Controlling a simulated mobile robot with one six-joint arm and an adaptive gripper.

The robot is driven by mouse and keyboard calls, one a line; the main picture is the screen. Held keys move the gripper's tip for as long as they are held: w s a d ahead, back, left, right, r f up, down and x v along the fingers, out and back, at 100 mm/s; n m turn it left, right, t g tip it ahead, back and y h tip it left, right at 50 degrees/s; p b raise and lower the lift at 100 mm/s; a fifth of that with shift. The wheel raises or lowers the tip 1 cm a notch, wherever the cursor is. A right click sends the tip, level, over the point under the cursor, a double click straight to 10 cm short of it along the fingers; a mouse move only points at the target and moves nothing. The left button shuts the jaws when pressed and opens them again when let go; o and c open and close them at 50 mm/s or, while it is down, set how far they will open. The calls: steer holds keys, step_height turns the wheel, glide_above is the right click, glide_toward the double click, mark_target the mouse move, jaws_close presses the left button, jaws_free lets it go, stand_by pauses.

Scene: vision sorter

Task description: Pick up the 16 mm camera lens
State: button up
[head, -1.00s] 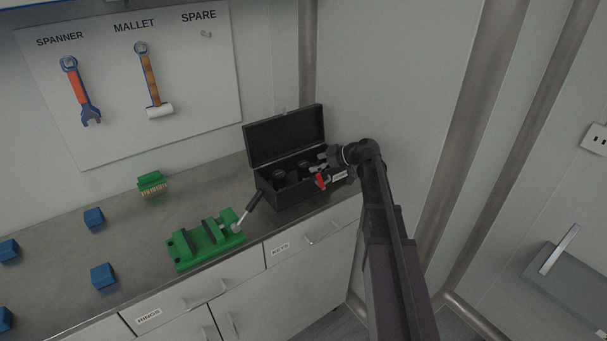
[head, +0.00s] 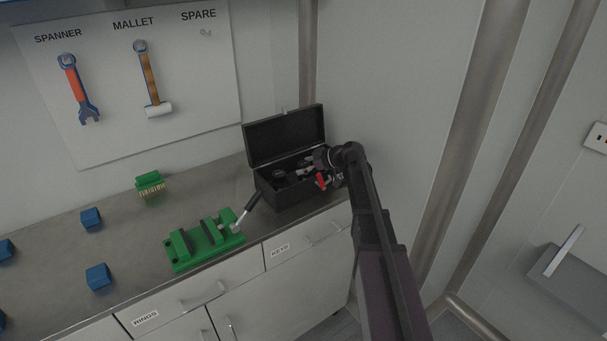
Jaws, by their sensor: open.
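An open black case (head: 290,194) stands on the bench with its lid raised at the back. Several dark round lenses (head: 279,174) sit inside it. They are too small to read, so I cannot tell which is the 16 mm one. My gripper (head: 309,166) is open at the right part of the case, over its opening. The gripper and wrist hide part of the case's right side. I cannot tell whether a lens lies between the fingers.
A green vise (head: 205,243) with a dark-handled lever stands left of the case, close to it. A green brush-like block (head: 150,184) and several blue blocks (head: 98,276) lie further left. A wall panel (head: 205,90) holds a spanner and a mallet. A wall rises right of the case.

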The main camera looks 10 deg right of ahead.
mark_target(304, 164)
steer(key=shift+c, duration=0.2)
steer(key=c, duration=1.2)
steer(key=shift+r, duration=0.15)
steer(key=shift+c, duration=0.2)
steer(key=shift+s+d+r+p, duration=0.1)
steer(key=shift+s+r+p, duration=0.15)
steer(key=shift+r+p, duration=0.25)
step_height(304, 164, up, 11)
steer(key=p, duration=1.1)
steer(key=s+d, duration=0.4)
steer(key=s, duration=0.5)
steer(key=s+d, duration=0.4)
steer(key=s, duration=0.5)
steer(key=shift+f, duration=0.4)
steer(key=shift+w, duration=0.1)
